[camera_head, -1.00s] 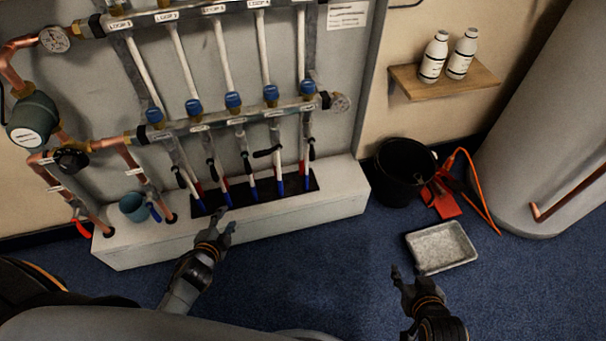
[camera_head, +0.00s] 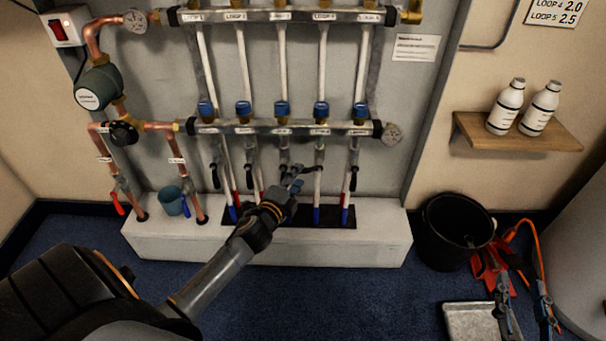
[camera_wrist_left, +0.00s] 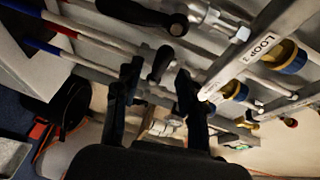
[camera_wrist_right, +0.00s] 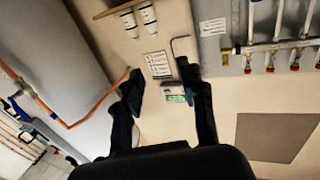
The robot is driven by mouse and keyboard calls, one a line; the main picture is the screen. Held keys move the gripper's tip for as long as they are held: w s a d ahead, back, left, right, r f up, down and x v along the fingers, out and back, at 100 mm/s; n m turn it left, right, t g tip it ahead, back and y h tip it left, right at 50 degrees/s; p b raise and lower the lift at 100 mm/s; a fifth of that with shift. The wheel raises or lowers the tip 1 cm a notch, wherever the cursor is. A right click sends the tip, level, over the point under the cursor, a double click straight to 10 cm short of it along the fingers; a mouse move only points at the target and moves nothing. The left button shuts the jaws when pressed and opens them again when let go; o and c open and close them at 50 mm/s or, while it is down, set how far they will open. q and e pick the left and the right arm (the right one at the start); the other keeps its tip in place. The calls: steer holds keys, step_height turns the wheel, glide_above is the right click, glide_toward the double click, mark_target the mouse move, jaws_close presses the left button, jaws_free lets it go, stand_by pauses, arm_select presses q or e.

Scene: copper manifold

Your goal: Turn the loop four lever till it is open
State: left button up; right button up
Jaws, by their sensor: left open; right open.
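The loop four valve hangs under the fourth blue cap (camera_head: 321,111) of the lower manifold bar. Its black lever (camera_head: 312,169) lies crosswise to the pipe and points left. My left gripper (camera_head: 292,178) is open, with its fingertips at this lever's left end. In the left wrist view a black lever (camera_wrist_left: 160,64) shows between the two open fingers (camera_wrist_left: 157,88); whether they touch it I cannot tell. A larger black lever (camera_wrist_left: 145,12) is nearer, by the LOOP 3 label (camera_wrist_left: 265,43). My right gripper (camera_head: 522,285) is open and empty at the lower right.
A white plinth (camera_head: 370,250) juts out below the manifold. At the right are a black bucket (camera_head: 445,235), a grey tray (camera_head: 470,322) and a shelf (camera_head: 540,135) with two bottles.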

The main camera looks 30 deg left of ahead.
mark_target(303, 171)
arm_select(q)
steer(key=shift+w+a+f+b, duration=0.15)
steer(key=shift+w+b, duration=0.05)
steer(key=shift+w, duration=0.8)
steer(key=shift+w+a+f+b, duration=0.1)
steer(key=shift+w+a+b, duration=0.05)
steer(key=shift+w, duration=0.85)
arm_select(e)
steer(key=shift+s+a+r+t+y, duration=0.15)
steer(key=shift+r+t+y, duration=0.1)
steer(key=shift+r+t, duration=0.7)
steer(key=shift+w+a+r+t+y, duration=0.2)
steer(key=shift+r+t, duration=0.25)
steer(key=shift+r, duration=0.9)
arm_select(q)
jaws_close()
